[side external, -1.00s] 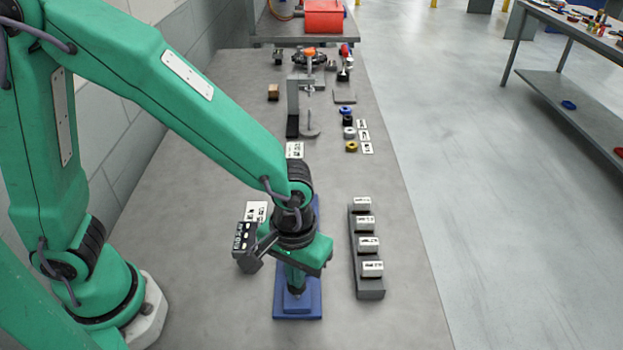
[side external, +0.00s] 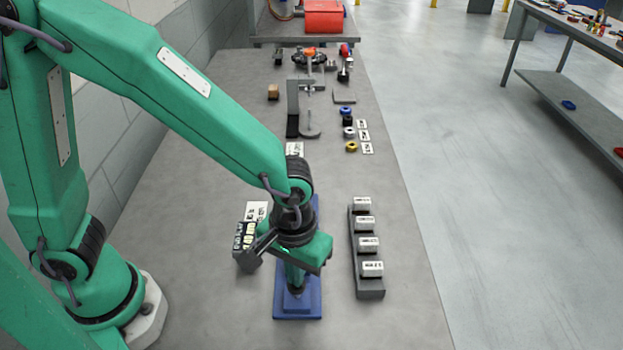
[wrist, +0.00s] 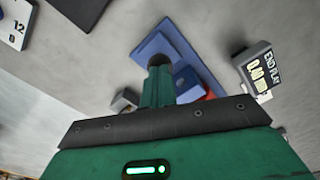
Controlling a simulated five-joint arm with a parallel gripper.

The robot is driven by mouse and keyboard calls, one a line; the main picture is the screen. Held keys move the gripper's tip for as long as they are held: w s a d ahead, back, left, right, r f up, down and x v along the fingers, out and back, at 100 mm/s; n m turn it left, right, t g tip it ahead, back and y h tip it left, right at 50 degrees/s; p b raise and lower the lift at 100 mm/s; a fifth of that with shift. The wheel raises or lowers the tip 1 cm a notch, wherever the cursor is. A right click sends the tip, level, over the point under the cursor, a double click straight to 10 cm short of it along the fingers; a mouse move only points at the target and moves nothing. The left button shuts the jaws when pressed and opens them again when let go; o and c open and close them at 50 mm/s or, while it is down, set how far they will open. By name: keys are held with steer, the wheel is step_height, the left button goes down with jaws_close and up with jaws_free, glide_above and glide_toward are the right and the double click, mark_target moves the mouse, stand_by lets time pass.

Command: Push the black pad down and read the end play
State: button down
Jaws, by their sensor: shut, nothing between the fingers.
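My gripper (side external: 295,289) is shut and empty, pointing down over the blue stepped fixture (side external: 283,311). In the wrist view its green fingers (wrist: 159,72) end at a dark round part (wrist: 160,59) on the blue fixture (wrist: 197,50); this looks like the black pad, mostly hidden by the fingers. The fingertips appear to touch it, but I cannot be sure. A dark readout box (side external: 245,240) stands left of the gripper. In the wrist view the readout (wrist: 258,72) shows "END PLAY" and lit digits that look like 0.40 mm; the last digit is unclear.
A grey rack (side external: 367,286) with several white labelled blocks stands right of the fixture. The bench is clear at the front right.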

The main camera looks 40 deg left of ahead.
steer(key=shift+r, duration=1.6)
steer(key=shift+a+r, duration=0.1)
steer(key=shift+r, duration=0.05)
steer(key=s+a+r+m+t, duration=0.1)
steer(key=s+a+r+t, duration=0.1)
steer(key=a+r, duration=0.5)
steer(key=s+a+r+m+t, duration=0.2)
steer(key=a+r, duration=0.4)
steer(key=a, duration=0.7)
steer(key=shift+r+t, duration=0.35)
steer(key=shift+t, duration=0.45)
